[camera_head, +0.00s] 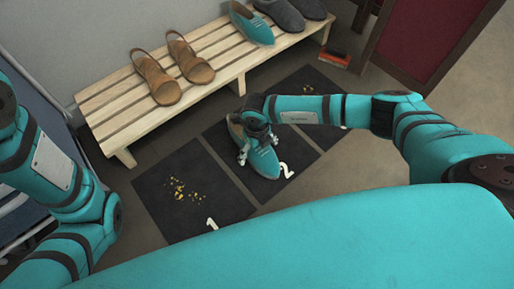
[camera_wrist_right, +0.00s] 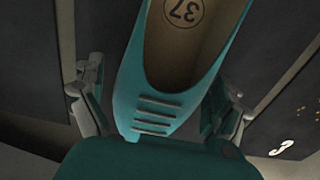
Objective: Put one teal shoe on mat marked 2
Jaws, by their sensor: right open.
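The fingers look apart from the shoe's sides. The other teal shoe (camera_head: 252,25) sits on the wooden bench. My left arm shows at the left, but its gripper is out of view.
The slatted bench (camera_head: 205,62) also holds brown sandals (camera_head: 157,80) and dark grey slippers (camera_head: 283,14). Mat 1 (camera_head: 200,205) has yellow flecks on it. Another dark mat (camera_head: 305,83) lies partly behind my right arm. A small orange box (camera_head: 334,58) stands near the bench.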

